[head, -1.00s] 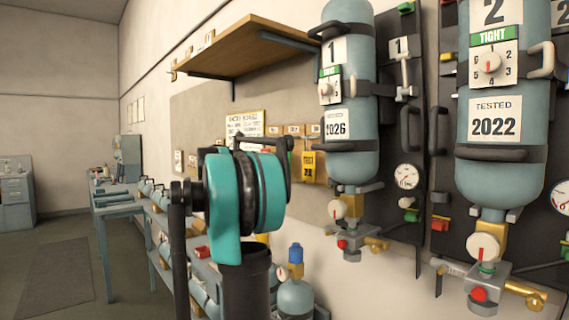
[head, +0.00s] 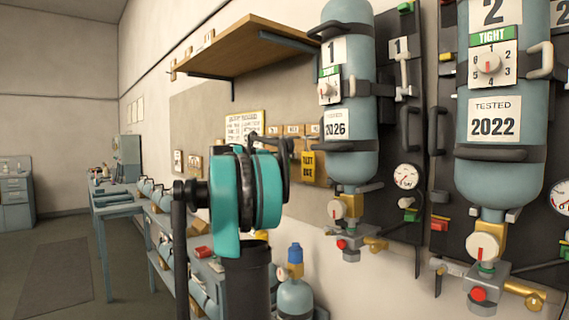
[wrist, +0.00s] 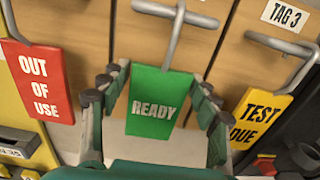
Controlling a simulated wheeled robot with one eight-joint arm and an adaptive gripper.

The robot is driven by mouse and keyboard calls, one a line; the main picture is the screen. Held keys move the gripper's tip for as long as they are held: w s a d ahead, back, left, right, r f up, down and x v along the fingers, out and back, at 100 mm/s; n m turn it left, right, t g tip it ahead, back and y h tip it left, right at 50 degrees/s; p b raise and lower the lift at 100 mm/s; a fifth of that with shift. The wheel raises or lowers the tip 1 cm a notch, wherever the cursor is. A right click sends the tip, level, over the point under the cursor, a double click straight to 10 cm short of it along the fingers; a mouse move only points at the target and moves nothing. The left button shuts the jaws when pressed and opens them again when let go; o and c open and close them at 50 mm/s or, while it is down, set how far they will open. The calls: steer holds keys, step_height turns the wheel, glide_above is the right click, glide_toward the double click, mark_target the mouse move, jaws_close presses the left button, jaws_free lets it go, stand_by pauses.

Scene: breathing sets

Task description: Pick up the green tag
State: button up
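The green tag (wrist: 160,100), marked READY, hangs from a metal hook (wrist: 175,35) on a wooden board in the wrist view. My gripper (wrist: 160,105) is open around it, with one finger at its left side and one at its right. Small gaps seem to show between the fingers and the tag's edges. In the head view my arm hides the green tag and most of my gripper.
A red OUT OF USE tag (wrist: 38,80) hangs to the left and a yellow TEST DUE tag (wrist: 258,118) to the right, both close to my fingers. A wooden shelf (head: 245,45) is above. Blue cylinders (head: 350,100) stand on the right wall.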

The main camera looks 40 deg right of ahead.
steer(key=c, duration=0.5)
steer(key=shift+r, duration=0.1)
steer(key=shift+c, duration=0.2)
